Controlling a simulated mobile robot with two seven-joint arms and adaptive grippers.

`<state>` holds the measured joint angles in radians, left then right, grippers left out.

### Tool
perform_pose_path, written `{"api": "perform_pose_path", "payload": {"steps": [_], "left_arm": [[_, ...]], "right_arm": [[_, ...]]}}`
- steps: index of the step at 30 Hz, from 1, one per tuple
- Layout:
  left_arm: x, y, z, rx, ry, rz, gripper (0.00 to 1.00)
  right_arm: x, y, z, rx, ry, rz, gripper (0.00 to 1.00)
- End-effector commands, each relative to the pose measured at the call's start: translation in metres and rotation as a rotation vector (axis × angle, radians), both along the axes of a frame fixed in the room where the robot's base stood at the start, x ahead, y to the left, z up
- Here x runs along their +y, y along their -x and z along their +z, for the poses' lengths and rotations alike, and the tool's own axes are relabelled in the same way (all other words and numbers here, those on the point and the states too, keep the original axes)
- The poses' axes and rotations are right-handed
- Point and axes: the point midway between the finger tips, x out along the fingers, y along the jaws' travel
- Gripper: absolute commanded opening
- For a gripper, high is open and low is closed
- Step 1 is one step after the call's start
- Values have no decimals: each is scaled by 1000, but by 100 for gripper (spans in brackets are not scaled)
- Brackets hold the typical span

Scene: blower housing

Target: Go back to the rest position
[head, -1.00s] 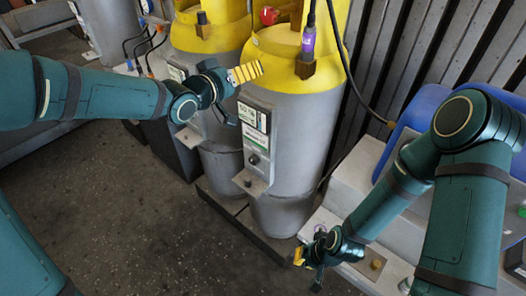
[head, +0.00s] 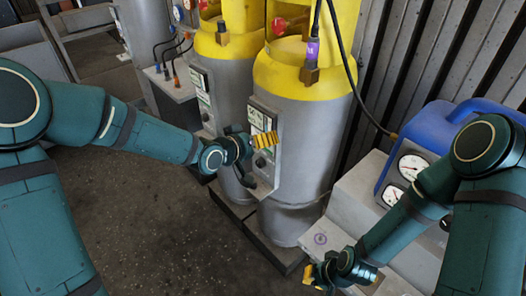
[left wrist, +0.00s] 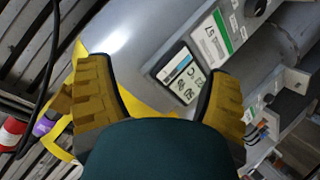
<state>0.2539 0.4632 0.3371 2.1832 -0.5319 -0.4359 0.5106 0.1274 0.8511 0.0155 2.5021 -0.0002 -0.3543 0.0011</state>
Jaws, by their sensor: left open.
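My left gripper (head: 265,141) has yellow ribbed fingers and hangs in front of the front grey cylinder with the yellow top (head: 305,110). In the left wrist view its two fingers (left wrist: 160,75) stand wide apart with nothing between them. Behind that gap lies a panel with a digital display (left wrist: 180,75). I cannot tell how near the fingers are to it. My right gripper (head: 318,274) is low at the bottom of the head view, beside the grey bench. Only small yellow finger parts show, so its opening is unclear.
A second yellow-topped cylinder (head: 218,75) stands behind. A blue container (head: 445,125), round gauges (head: 411,167) and a grey bench (head: 322,238) are at the right near my right arm. A black cable hangs down the ribbed wall. Dark floor (head: 165,235) is open at lower left.

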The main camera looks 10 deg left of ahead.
Motion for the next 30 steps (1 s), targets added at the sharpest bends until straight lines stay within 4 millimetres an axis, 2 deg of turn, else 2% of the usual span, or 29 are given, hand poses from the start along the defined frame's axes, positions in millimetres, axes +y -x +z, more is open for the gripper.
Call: {"api": "perform_pose_path", "payload": {"steps": [6,22,23,26,29,30], "left_arm": [[0,4,-11,24,-7,0,80],[0,5,-15,31,-8,1,80],[0,7,-19,41,-11,0,80],[-1,21,-50,109,-30,0,80],[-2,49,-100,228,-67,-3,80],[-1,65,-122,285,-86,-6,80]], "right_arm": [[0,0,0,0,0,0,0],[0,0,0,1,1,-11,0],[0,0,0,2,0,-10,0],[0,0,0,1,0,-9,0],[0,0,0,1,0,-9,0],[0,0,0,1,0,-9,0]]}}
